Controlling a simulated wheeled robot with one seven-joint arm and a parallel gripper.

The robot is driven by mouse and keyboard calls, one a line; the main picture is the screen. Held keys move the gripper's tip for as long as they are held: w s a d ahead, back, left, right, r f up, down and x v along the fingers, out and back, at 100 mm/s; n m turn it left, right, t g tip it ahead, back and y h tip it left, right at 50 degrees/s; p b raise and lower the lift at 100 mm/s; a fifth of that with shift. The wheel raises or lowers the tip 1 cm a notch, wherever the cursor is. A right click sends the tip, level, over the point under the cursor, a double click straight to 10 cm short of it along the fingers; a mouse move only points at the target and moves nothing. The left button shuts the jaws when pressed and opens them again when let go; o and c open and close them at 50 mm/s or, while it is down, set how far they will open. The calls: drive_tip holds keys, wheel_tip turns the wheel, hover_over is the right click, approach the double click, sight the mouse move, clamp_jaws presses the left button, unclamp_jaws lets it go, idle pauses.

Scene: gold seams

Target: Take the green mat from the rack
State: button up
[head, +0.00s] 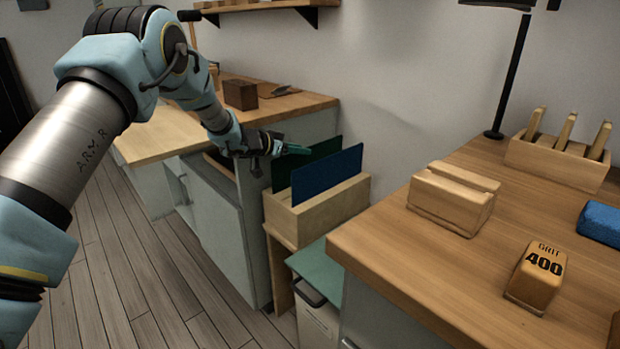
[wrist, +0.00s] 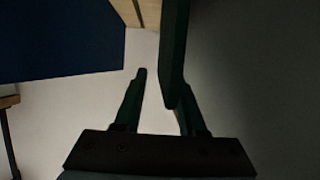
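The green mat (head: 318,153) stands upright in the wooden rack (head: 322,213), behind the blue mat (head: 327,176). My gripper (head: 297,149) is at the green mat's upper left edge in the head view. In the wrist view my gripper (wrist: 157,90) has its fingers apart. The green mat (wrist: 175,45) shows edge-on as a dark green strip close to the right finger and hides that finger's tip. A clear gap lies between the strip and the left finger. The blue mat (wrist: 60,40) is at upper left there, apart from the fingers.
A worktop (head: 400,247) at right holds a slotted wooden block (head: 452,199), a GRIT 400 block (head: 535,277) and a wooden holder (head: 557,160). A cabinet (head: 217,215) stands left of the rack. Bare floor (head: 130,270) lies at lower left.

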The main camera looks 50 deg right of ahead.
drive_tip(key=x, duration=0.3)
drive_tip(key=shift+d, duration=0.2)
clamp_jaws()
idle(1.3)
